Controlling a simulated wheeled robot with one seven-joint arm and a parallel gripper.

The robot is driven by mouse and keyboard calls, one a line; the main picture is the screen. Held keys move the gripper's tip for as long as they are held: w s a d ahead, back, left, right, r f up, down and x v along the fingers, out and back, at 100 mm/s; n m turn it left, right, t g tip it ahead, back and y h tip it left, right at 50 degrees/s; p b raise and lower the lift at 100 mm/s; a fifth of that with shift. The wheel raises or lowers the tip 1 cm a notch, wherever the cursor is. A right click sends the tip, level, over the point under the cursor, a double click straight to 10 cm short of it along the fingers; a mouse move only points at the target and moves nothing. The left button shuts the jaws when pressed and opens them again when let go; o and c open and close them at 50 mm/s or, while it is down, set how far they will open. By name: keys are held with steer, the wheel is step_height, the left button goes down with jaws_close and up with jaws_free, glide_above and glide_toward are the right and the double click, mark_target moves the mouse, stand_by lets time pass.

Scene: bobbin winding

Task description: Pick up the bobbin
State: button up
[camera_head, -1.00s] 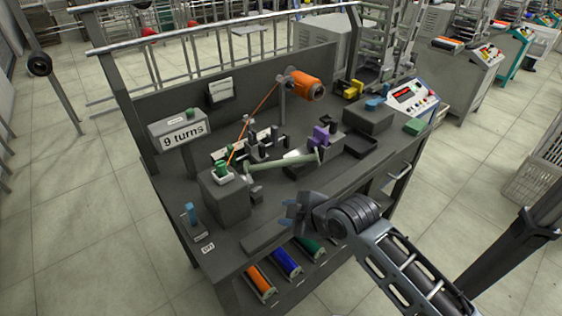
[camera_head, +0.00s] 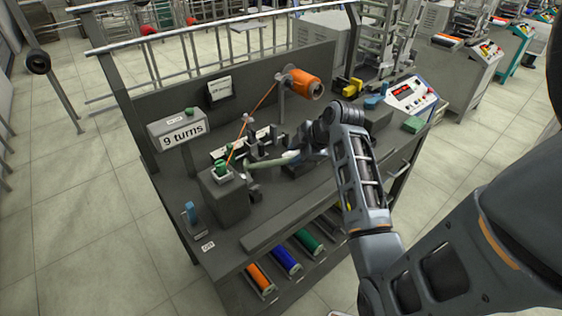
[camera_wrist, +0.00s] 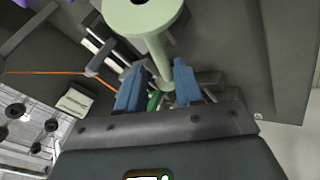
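The pale green bobbin (camera_head: 275,160) lies across the bench fixture in the head view. Its right end is hidden behind my arm. In the wrist view the bobbin (camera_wrist: 145,20) shows a round end with a dark hole, and its narrow body runs down toward the fingers. My gripper (camera_wrist: 159,67) is open, with its two blue fingers apart and the far part of the bobbin seen between them. I cannot tell whether either finger touches it. In the head view my gripper is mostly hidden by my wrist, near the bobbin's right end.
An orange thread (camera_head: 264,100) runs from the orange spool (camera_head: 305,84) down to the block with a green top (camera_head: 221,168). A "9 turns" sign (camera_head: 182,137) stands left. A control panel (camera_head: 411,94) stands right. Coloured rolls (camera_head: 285,259) lie on the lower shelf.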

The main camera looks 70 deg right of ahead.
mark_target(289, 159)
steer(key=x, duration=0.4)
steer(key=shift+w+d+f+p, duration=0.1)
steer(key=shift+w+f+p, duration=0.1)
steer(key=shift+f+p, duration=0.15)
steer(key=shift+c, duration=0.3)
jaws_close()
